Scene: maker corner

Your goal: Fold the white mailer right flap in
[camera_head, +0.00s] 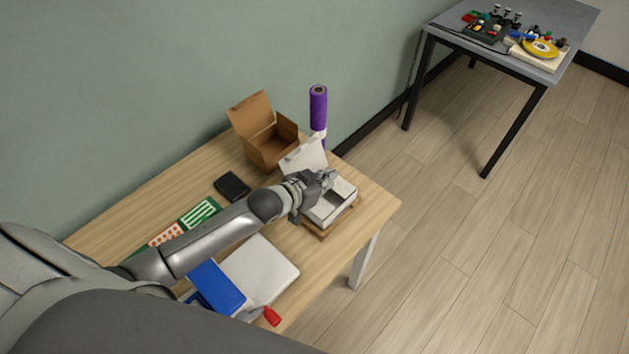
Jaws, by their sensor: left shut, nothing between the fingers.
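The white mailer (345,205) stands on the wooden table near its right end, with its lid (303,156) raised at the back. A dark patch shows inside its opening. My left gripper (328,178) is shut and empty, over the left and back part of the mailer. The gripper and wrist hide part of the box, and I cannot tell whether the fingers touch it. The right flap is too small to make out clearly. My right gripper is not in view.
A brown open carton (270,146) and a purple roll (318,108) stand behind the mailer. A black item (231,186), green card (199,213), white panel (262,268) and blue item (215,287) lie left. Brown board (318,234) shows under the mailer.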

